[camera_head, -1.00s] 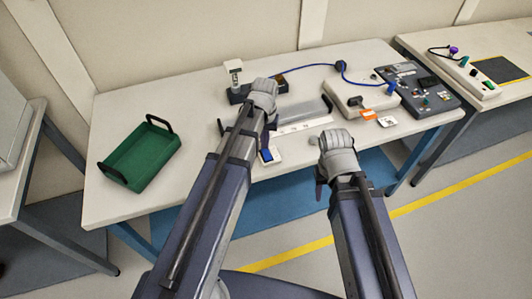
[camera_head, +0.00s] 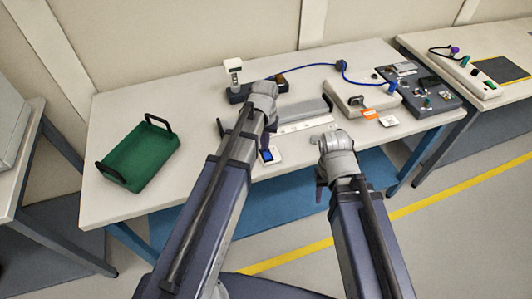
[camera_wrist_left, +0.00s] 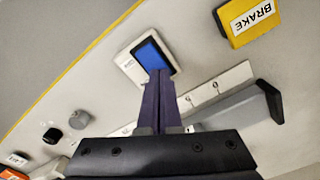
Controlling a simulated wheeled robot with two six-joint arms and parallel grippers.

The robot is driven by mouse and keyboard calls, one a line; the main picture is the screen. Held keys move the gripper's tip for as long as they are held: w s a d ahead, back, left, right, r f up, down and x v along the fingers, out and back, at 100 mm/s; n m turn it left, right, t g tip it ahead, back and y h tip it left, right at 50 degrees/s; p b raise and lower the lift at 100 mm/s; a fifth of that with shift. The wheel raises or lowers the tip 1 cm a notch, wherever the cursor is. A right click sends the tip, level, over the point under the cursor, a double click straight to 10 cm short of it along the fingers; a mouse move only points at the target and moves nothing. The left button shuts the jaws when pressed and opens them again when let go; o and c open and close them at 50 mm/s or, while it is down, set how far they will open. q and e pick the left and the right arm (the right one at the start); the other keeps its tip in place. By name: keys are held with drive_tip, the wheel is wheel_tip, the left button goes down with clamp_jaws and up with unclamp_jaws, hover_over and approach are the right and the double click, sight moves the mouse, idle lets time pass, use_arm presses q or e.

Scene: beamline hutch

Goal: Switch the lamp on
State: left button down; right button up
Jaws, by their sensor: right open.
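A blue rocker (camera_head: 266,155) sits on a small white plate near the table's front edge. It also shows in the left wrist view (camera_wrist_left: 152,55), with small print beside it that I cannot read. My left gripper (camera_wrist_left: 160,75) is shut and empty. Its dark fingertips point at the blue rocker and overlap its lower edge in the wrist view; I cannot tell whether they touch. A small white-headed post (camera_head: 234,66), possibly the lamp, stands at the back on a dark base; I cannot tell whether it is lit. My right gripper (camera_head: 320,182) is open and empty at the table's front edge.
A green tray (camera_head: 140,157) with black handles lies at the left. A grey bar with black ends (camera_wrist_left: 240,108) lies behind the rocker. A white box (camera_head: 362,97) and a dark control panel (camera_head: 425,90) stand at the right. A yellow BRAKE label (camera_wrist_left: 250,20) shows in the wrist view.

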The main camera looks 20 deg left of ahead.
use_arm(q)
drive_tip(key=shift+f, duration=0.15)
wheel_tip(320, 180, up, 7)
drive_tip(key=p, duration=0.7)
idle(0.3)
drive_tip(key=shift+s+d, duration=0.1)
drive_tip(key=s+d+m+y, duration=0.1)
drive_tip(key=s+d+m, duration=0.3)
drive_tip(key=s+d, duration=0.6)
drive_tip(key=s, duration=0.4)
drive_tip(key=shift+d+m, duration=0.15)
drive_tip(key=shift+m, duration=0.15)
drive_tip(key=shift+d, duration=0.1)
